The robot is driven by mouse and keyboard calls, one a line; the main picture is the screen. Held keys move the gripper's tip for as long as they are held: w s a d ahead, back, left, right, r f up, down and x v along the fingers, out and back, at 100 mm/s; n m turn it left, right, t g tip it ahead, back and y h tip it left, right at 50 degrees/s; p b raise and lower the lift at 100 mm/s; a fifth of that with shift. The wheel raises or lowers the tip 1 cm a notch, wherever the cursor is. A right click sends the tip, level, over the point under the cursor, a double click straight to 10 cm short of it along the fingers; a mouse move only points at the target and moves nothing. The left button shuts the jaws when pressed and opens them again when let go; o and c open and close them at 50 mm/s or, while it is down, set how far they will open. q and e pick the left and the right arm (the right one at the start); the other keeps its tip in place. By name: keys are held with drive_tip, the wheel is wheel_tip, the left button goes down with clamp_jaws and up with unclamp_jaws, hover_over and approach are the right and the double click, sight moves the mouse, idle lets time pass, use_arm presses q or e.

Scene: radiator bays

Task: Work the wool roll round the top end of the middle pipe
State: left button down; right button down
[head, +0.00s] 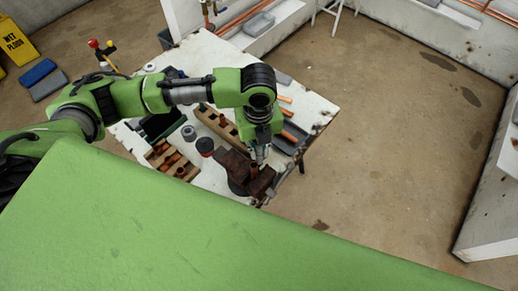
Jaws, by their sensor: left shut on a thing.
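My left gripper (261,154) points down over the front right of the white table (212,60). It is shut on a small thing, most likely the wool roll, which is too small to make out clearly. Just below the fingertips is a dark brown vise (236,164) with a short copper pipe end (254,170) upright between its blocks. I cannot tell whether the held thing touches this pipe, or whether it is the middle one. My right gripper is not in view.
A wooden rack (222,128) and a wooden tray with copper pieces (172,160) lie left of the vise. A yellow wet-floor sign (15,42) stands far left. The floor right of the table is clear.

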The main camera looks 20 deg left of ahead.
use_arm(q)
drive_tip(key=shift+r, duration=0.1)
drive_tip(key=shift+r, duration=4.2)
